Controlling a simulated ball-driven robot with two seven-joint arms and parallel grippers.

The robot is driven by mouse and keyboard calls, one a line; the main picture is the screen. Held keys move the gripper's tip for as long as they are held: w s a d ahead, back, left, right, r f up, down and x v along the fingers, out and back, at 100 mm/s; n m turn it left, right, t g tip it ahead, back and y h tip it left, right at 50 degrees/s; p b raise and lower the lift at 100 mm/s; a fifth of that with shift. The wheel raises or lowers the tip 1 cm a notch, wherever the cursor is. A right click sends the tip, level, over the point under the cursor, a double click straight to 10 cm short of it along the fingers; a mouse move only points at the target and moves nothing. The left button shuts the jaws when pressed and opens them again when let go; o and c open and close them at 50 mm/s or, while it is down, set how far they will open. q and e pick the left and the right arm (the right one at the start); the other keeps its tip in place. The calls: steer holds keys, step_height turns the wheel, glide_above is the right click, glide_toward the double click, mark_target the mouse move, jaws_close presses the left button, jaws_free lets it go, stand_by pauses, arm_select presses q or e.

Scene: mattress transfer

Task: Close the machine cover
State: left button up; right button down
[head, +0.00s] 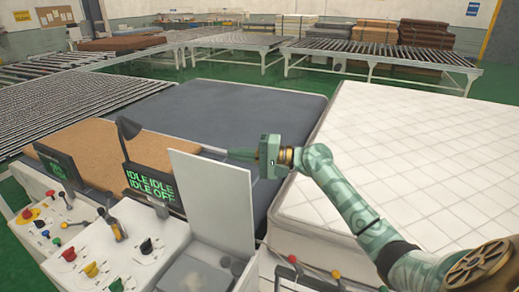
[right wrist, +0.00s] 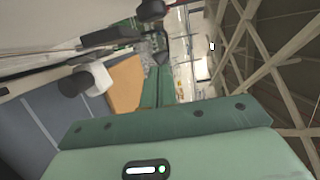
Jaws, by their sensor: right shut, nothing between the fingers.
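The machine cover looks to be the white flat panel (head: 212,200), standing upright and open on the white control console (head: 140,235). A grey recessed area (head: 190,270) shows below and in front of it. I cannot tell whether the fingers touch the panel. In the right wrist view, the closed fingers (right wrist: 158,90) point away with nothing between them. My left gripper is not in view.
Two dark screens with green text (head: 150,184) and a black lamp (head: 128,130) stand left of the panel. Knobs and levers (head: 90,269) cover the console.

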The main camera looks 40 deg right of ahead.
steer(key=a, duration=0.1)
steer(key=s+a+p, duration=0.2)
steer(key=a, duration=0.1)
steer(key=shift+d, duration=0.1)
stand_by(0.3)
